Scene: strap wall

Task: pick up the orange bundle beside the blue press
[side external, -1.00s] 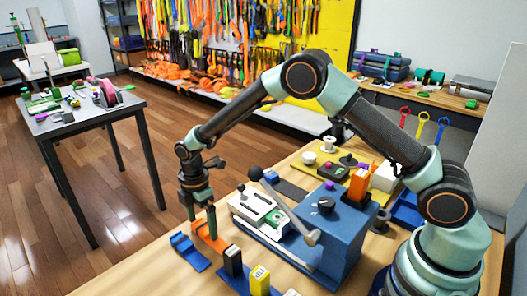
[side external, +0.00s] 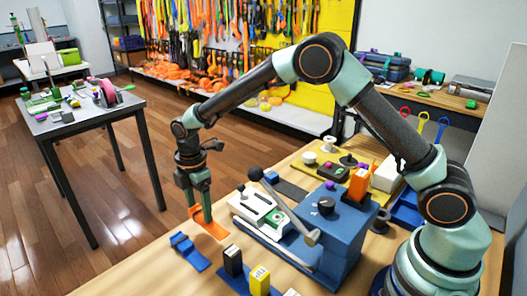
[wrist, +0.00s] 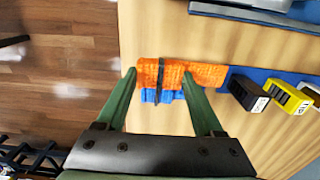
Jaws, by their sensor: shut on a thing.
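The orange bundle (side external: 214,230) is a flat orange strip with a dark band (wrist: 160,73) across it, seen in the wrist view. My gripper (side external: 203,217) is shut on it, with green fingers on either side of its left part in the wrist view (wrist: 158,76). In the side view it is left of the blue press (side external: 333,232) and seems a little above the table. Part of the bundle is hidden by the fingers.
A blue bundle (side external: 189,252) lies on the table just in front of the orange one. A black block (side external: 233,262) and a yellow block (side external: 260,280) stand in front of the press. The table's left edge is close to my gripper, with wooden floor beyond.

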